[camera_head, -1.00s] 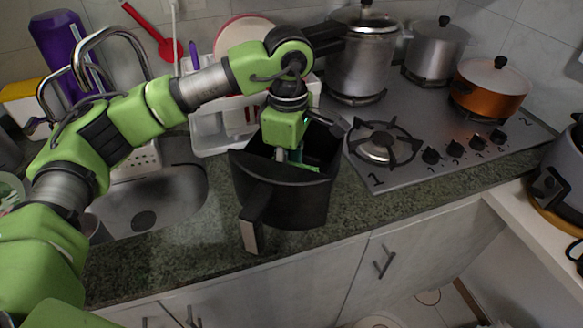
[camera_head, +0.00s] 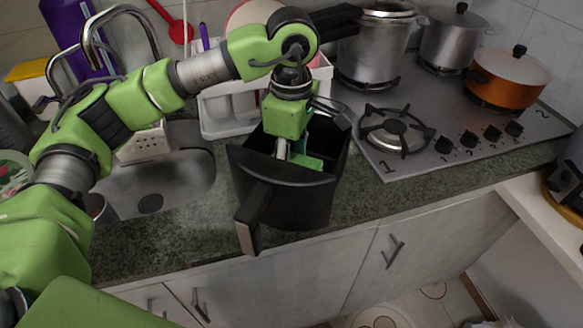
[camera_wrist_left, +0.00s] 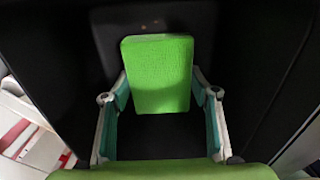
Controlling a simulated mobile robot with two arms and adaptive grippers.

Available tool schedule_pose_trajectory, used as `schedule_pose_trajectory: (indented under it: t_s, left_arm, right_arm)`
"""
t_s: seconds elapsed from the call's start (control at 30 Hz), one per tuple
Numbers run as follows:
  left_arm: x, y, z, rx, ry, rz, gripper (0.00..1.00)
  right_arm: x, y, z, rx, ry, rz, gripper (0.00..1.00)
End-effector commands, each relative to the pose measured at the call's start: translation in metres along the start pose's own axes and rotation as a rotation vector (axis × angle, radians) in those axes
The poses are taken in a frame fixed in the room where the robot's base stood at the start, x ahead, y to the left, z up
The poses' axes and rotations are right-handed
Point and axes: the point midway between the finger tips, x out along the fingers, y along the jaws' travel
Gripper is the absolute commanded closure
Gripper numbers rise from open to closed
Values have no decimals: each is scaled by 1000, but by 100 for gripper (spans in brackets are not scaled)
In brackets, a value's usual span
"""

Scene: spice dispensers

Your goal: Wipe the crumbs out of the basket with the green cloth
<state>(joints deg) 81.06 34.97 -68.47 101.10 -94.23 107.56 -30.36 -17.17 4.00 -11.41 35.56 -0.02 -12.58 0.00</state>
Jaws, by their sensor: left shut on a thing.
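The basket (camera_head: 300,200) is black and deep, with its handle (camera_head: 252,215) pointing toward me, at the counter's front edge. My left gripper (camera_head: 297,158) reaches down inside it from above. It is shut on the green cloth (camera_head: 309,163), which shows partly behind the basket's front rim. In the left wrist view the cloth (camera_wrist_left: 160,75) is a bright green pad between the two fingers (camera_wrist_left: 162,118), against the dark basket interior (camera_wrist_left: 258,60). A few tiny brownish specks, possibly crumbs (camera_wrist_left: 148,24), lie beyond the cloth. The rest of the basket floor is hidden or too dark. My right gripper is out of view.
A sink (camera_head: 165,190) lies left of the basket, and a white rack (camera_head: 225,110) stands behind it. A stove (camera_head: 445,125) with a bare burner (camera_head: 397,135) and several pots is at the right. A strip of counter (camera_head: 365,195) right of the basket is clear.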

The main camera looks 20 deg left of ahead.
Motion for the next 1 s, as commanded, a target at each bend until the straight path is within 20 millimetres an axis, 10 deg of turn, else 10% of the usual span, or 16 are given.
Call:
schedule_pose_trajectory:
  t_s: [1.0]
  left_arm:
    - [1,56,-9,-1,1,1,67]
  right_arm:
    - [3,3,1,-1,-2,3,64]
